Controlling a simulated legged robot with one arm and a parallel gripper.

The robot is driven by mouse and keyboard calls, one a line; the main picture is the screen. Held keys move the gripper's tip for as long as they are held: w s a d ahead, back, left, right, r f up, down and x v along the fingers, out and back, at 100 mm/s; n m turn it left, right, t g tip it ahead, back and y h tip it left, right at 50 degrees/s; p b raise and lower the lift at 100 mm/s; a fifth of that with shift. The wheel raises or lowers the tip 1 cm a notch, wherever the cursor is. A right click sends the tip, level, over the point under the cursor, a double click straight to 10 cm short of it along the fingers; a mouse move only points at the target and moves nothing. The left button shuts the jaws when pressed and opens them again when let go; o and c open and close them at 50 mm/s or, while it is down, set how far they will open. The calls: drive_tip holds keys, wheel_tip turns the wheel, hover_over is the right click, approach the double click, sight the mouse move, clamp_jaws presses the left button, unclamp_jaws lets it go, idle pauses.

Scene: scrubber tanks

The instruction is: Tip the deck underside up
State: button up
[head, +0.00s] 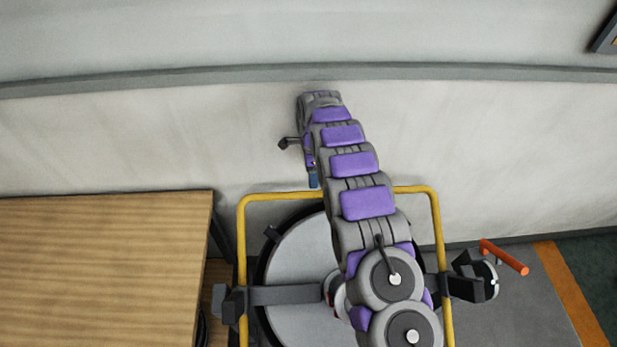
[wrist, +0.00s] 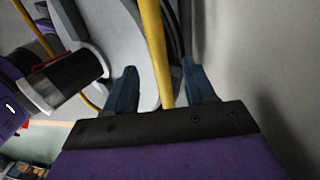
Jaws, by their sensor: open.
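The deck is a round grey disc (head: 295,255) with a dark rim, framed by a yellow tube (head: 285,195). My arm covers part of the disc, and its lower part is cut off by the picture. I cannot tell which face shows. My gripper (head: 313,181) points down at the far bar of the yellow tube, close to the wall. In the wrist view, the two blue fingers of my gripper (wrist: 159,66) stand apart, with the yellow tube (wrist: 155,50) running between them. The fingers do not look closed on it. The disc (wrist: 130,45) shows behind.
A wooden table (head: 100,270) stands at the left. The pale wall (head: 130,150) with a grey rail (head: 200,78) is close behind the tube. A dark bracket (head: 468,285) with an orange handle (head: 505,257) sits right of the frame. Grey floor lies at the right.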

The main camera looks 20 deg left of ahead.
sight(320, 193)
drive_tip(key=d+f, duration=0.2)
drive_tip(key=d, duration=0.1)
drive_tip(key=shift+d+b, duration=0.15)
drive_tip(key=shift+b, duration=0.2)
drive_tip(key=a+f, duration=0.1)
drive_tip(key=f, duration=0.1)
drive_tip(key=a+f, duration=0.1)
drive_tip(key=f, duration=0.1)
drive_tip(key=a+f, duration=0.1)
drive_tip(key=shift+s+f+b, duration=0.3)
drive_tip(key=shift+f+b, duration=0.1)
drive_tip(key=shift+d+r, duration=0.3)
drive_tip(key=shift+d, duration=0.3)
drive_tip(key=shift+d+r, duration=0.25)
drive_tip(key=shift+d, duration=0.3)
drive_tip(key=shift+c, duration=0.7)
drive_tip(key=shift+d, duration=0.25)
drive_tip(key=shift+c, duration=0.7)
drive_tip(key=shift+f, duration=0.1)
drive_tip(key=shift+c, duration=0.8)
drive_tip(key=shift+a+f, duration=0.25)
drive_tip(key=shift+a, duration=0.85)
clamp_jaws()
drive_tip(key=shift+d+r, duration=0.2)
drive_tip(key=shift+d, duration=0.15)
